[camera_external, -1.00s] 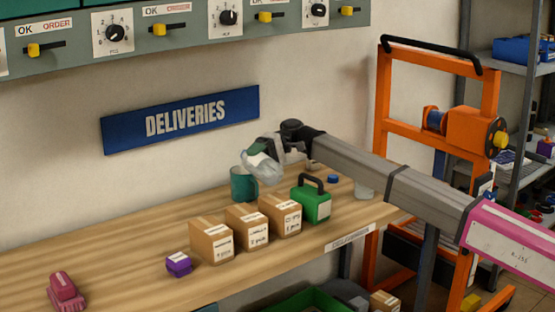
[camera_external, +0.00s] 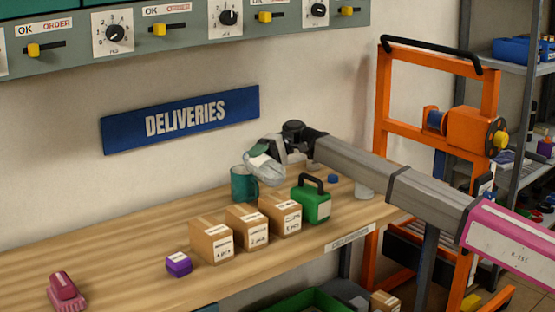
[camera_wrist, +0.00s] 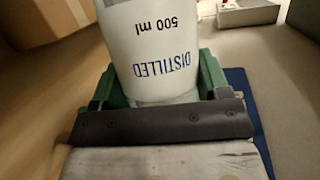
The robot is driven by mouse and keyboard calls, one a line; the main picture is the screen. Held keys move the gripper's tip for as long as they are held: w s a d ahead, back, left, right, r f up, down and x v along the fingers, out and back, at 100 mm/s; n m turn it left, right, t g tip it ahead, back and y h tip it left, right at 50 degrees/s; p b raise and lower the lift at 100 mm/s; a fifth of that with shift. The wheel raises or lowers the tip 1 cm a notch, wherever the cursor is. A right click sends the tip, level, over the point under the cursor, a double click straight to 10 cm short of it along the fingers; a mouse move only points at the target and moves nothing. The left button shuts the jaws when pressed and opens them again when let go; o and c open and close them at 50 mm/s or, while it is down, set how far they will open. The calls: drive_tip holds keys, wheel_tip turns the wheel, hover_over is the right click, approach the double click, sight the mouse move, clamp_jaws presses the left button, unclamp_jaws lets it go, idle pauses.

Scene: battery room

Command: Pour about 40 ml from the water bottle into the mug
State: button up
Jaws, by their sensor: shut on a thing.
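The water bottle (camera_external: 264,167) is clear and pale, tilted, with its upper left end close above the mug. In the wrist view the bottle (camera_wrist: 150,45) shows the print "DISTILLED 500 ml". My gripper (camera_external: 268,153) is shut on the bottle and holds it above the table; its green fingers flank the bottle in the wrist view. The teal mug (camera_external: 243,186) stands upright on the wooden table, just left of and below the bottle. The mug's inside and any water stream cannot be made out.
Several cardboard boxes (camera_external: 248,226) stand in a row in front of the mug. A green case with a black handle (camera_external: 313,204) stands to the right, with a small blue cap (camera_external: 333,178) behind it. The table (camera_external: 110,240) is clear at left centre.

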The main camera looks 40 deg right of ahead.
idle(0.7)
drive_tip(key=shift+s+r+n+t, duration=0.2)
drive_tip(key=shift+n+t, duration=0.3)
drive_tip(key=shift+n, duration=0.3)
drive_tip(key=shift+w+r+n+t+h, duration=0.2)
drive_tip(key=shift+r+n, duration=0.1)
drive_tip(key=shift+r, duration=0.1)
drive_tip(key=shift+w+r+n+t+h, duration=0.2)
drive_tip(key=shift+r+n, duration=0.1)
drive_tip(key=shift+r, duration=0.1)
idle(0.9)
